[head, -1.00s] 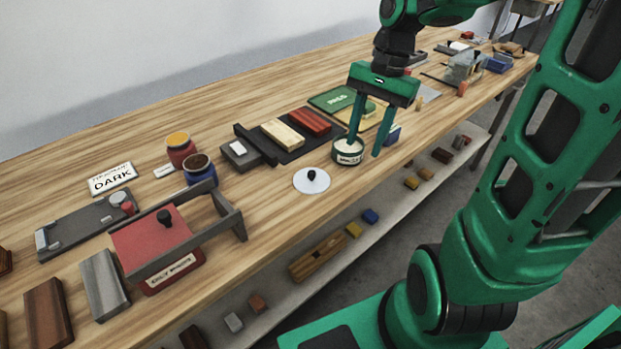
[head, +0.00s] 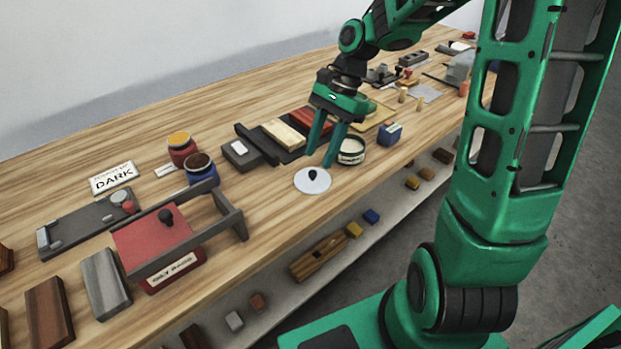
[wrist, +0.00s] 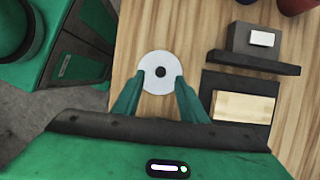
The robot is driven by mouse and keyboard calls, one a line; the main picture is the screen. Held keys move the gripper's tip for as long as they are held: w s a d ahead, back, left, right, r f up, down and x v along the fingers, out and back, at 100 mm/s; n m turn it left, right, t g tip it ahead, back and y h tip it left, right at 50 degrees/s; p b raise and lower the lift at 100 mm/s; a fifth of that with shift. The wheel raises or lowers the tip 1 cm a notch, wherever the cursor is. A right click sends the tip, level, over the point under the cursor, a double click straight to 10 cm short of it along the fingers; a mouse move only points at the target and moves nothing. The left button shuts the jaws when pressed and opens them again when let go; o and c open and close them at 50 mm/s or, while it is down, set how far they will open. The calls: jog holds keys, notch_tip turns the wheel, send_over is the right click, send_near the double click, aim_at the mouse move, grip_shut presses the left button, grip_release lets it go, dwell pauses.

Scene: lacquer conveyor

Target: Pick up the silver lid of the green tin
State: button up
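The silver lid (head: 301,182) is a pale flat disc with a black knob, lying on the wooden bench near its front edge. It also shows in the wrist view (wrist: 160,58), with its knob just beyond and between my fingertips. The green tin (head: 351,152) stands open to the right of the lid, with pale contents; it is not in the wrist view. My gripper (head: 319,160) is open and empty, with its fingers pointing down just above and behind the lid. In the wrist view my fingers (wrist: 155,85) overlap the lid's near edge.
Behind the lid is a black board (head: 291,148) with a pale block (head: 282,133) and a red block. Red and blue jars (head: 200,168) stand to the left. A red box (head: 152,238) under a grey frame is nearer.

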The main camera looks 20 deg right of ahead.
aim_at(312, 171)
jog(key=x, duration=0.4)
jog(key=shift+w+a+f, duration=0.1)
jog(key=shift+a+f, duration=0.05)
jog(key=shift+f, duration=0.25)
jog(key=shift+c, duration=0.6)
grip_shut()
jog(key=shift+r, duration=0.1)
